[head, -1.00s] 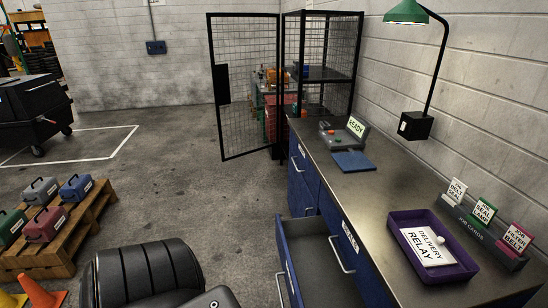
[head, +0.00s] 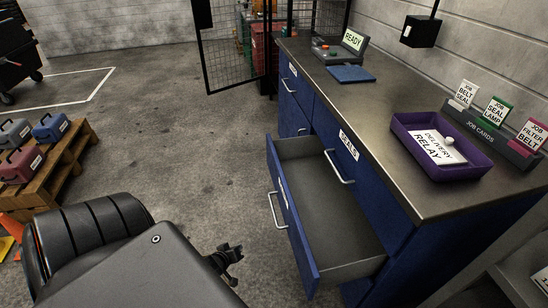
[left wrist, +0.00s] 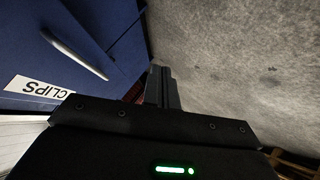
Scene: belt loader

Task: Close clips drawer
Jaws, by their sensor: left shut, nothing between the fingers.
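The open blue drawer (head: 345,225) sticks out from the cabinet, with its grey inside bare. Its front has a metal handle (head: 275,210). In the left wrist view, a blue drawer front (left wrist: 120,25) carries a white label reading CLIPS (left wrist: 40,90), upside down, and a handle (left wrist: 75,54); this appears to be the open drawer. My left gripper (head: 232,252) is in front of the drawer, left of its front, apart from it. The left wrist view shows its fingers (left wrist: 162,88) shut and empty beside the blue front. My right gripper is not in view.
A pallet (head: 60,175) with toolboxes stands at left. The floor before the drawer is clear.

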